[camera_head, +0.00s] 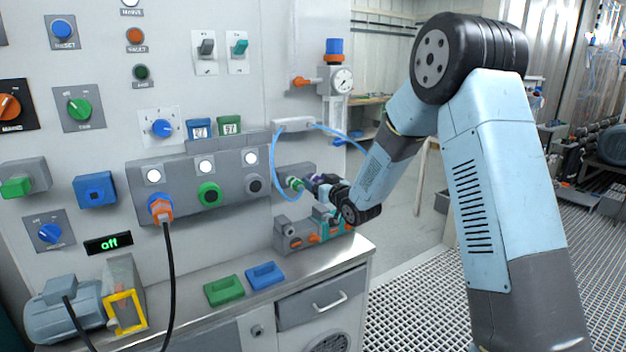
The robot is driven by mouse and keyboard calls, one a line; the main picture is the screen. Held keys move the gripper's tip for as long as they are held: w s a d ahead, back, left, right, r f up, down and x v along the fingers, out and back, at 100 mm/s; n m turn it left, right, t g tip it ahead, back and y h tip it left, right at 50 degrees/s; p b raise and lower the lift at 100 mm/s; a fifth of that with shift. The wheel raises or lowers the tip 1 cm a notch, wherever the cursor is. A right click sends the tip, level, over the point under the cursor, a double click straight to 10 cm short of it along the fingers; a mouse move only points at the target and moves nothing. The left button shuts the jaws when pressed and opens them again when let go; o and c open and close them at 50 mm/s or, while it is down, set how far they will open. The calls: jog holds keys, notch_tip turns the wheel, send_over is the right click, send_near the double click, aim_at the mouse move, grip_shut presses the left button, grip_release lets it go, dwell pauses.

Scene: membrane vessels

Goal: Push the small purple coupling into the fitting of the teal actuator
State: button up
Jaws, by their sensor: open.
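My gripper (318,184) is at the right end of the wall panel, small in the picture and partly hidden by my own wrist. It is open. A small dark purple patch (319,177) shows at the fingers; it looks like the purple coupling, but I cannot tell whether it touches them or sits in anything. A teal part (321,213), probably the teal actuator, stands on the grey valve block just below my gripper, partly covered by my wrist. Its fitting cannot be made out.
A green fitting (295,183) on a grey wall box is just left of my gripper. A blue hose (273,160) loops beside it. The grey valve block (291,235) stands on the steel counter (330,262).

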dwell(0.5)
grip_shut()
dwell(0.4)
jog(key=shift+s, duration=0.1)
jog(key=shift+v, duration=2.9)
jog(key=shift+d, duration=0.1)
jog(key=s+d+f+m+t+h, duration=0.3)
jog(key=d+f+m+h, duration=0.3)
jog(key=d+f, duration=1.6)
notch_tip(320, 180, down, 2)
jog(key=h, duration=0.4)
jog(key=shift+s+d+m, duration=0.2)
jog(key=shift+s+m, duration=0.05)
jog(key=shift+m, duration=0.15)
